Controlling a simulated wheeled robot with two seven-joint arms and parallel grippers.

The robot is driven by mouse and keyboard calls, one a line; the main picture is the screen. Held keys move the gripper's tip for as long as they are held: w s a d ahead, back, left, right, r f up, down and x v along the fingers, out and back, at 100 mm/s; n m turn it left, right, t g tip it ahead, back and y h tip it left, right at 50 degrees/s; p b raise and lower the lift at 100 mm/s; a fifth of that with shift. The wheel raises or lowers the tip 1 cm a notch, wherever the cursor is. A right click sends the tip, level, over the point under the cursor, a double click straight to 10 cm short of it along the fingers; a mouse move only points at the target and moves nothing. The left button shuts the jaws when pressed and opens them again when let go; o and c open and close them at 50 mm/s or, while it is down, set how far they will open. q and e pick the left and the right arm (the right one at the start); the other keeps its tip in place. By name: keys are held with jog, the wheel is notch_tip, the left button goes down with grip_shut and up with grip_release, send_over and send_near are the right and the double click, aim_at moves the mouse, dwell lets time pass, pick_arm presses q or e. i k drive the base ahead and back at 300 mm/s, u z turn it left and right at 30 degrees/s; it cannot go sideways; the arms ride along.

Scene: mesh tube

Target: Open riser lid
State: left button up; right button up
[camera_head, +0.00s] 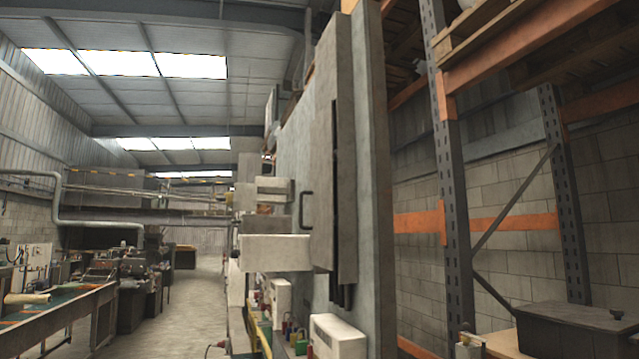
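A tall grey panel (322,120), which looks like the riser lid, stands upright on a grey wall right of centre. A dark bracket-shaped handle (302,210) sticks out from its left side. A dark vertical strip (334,185) runs down the panel, and dark cable-like lengths (341,297) show below its lower end. I see the panel at a steep angle, so I cannot tell whether it is fully shut. Neither of my grippers is in view, and nothing is seen touching the handle.
Grey boxes (275,253) jut from the wall left of the panel. A white box (338,337) and small coloured items sit below. Orange and dark racking (451,180) and a dark lidded bin (575,330) stand at right. An open floor aisle (185,310) runs left of centre.

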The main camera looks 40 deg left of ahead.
aim_at(321, 228)
jog(key=k, duration=1.25)
jog(key=u, duration=0.95)
jog(key=i, duration=1.4)
jog(key=z, duration=0.6)
jog(key=i, duration=0.4)
jog(key=z, duration=0.35)
